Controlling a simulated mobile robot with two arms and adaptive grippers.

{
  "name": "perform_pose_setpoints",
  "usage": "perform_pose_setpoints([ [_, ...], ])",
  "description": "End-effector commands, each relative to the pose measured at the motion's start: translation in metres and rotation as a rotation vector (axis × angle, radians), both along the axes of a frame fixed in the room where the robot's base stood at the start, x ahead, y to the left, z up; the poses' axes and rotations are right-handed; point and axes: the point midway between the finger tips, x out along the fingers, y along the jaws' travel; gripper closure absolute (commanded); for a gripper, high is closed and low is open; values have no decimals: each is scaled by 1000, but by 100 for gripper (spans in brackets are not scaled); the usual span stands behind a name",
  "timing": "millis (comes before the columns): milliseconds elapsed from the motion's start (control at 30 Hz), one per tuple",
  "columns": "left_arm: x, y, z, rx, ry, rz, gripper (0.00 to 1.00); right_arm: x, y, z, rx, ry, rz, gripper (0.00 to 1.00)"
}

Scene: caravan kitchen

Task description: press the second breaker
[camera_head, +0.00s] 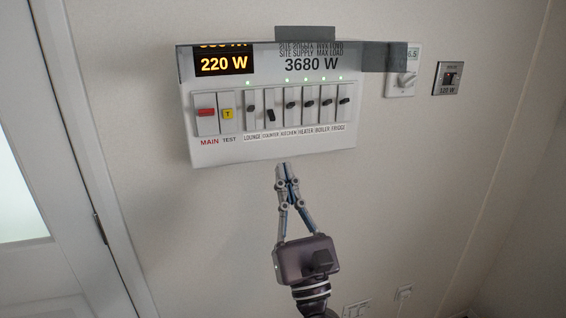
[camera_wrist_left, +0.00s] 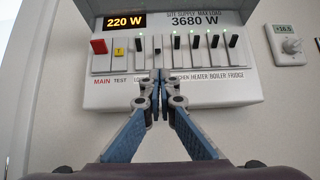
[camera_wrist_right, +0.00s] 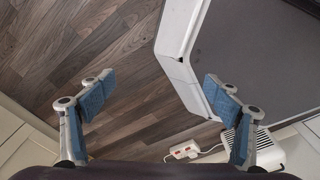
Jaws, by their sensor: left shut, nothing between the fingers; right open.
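A white breaker panel (camera_head: 200,152) hangs on the wall, with a row of dark-levered breakers labelled LOUNGE through FRIDGE. The second breaker (camera_head: 270,117), labelled COUNTER, has its lever lower than its neighbours and no green light above it. The other labelled breakers have levers up and green lights. The display (camera_head: 223,63) reads 220 W. My left gripper (camera_head: 286,166) is shut and empty, its tips just below the panel's lower edge in the head view. In the left wrist view its tips (camera_wrist_left: 158,76) overlap the second breaker's lower part; contact cannot be told. My right gripper (camera_wrist_right: 160,97) is open and empty.
Red MAIN (camera_head: 206,113) and yellow TEST (camera_head: 228,114) switches sit left of the breakers. A door (camera_head: 55,270) stands at left. The right wrist view shows wooden floor (camera_wrist_right: 120,45).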

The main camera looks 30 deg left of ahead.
Motion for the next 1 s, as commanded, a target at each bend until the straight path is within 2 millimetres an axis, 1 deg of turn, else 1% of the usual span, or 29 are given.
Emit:
perform_pose_setpoints([
  [33, 4, 6, 13, 2, -4, 3, 100, 0, -3, 9, -3, 0, 1, 17],
  [100, 11, 13, 22, 4, -3, 3, 100, 0, -5, 16, -6, 0, 1, 17],
  [300, 28, 33, 45, 4, -2, 2, 100, 0, -10, 33, -11, 0, 2, 17],
  [400, 34, 40, 51, 4, 0, 1, 100, 0, -11, 37, -12, 0, 1, 17],
  [600, 39, 46, 56, 2, 0, 1, 100, 0, -11, 40, -12, -1, 0, 17],
  [1000, 39, 46, 56, -3, 4, 1, 100, 0, -11, 42, -12, -1, -1, 17],
])
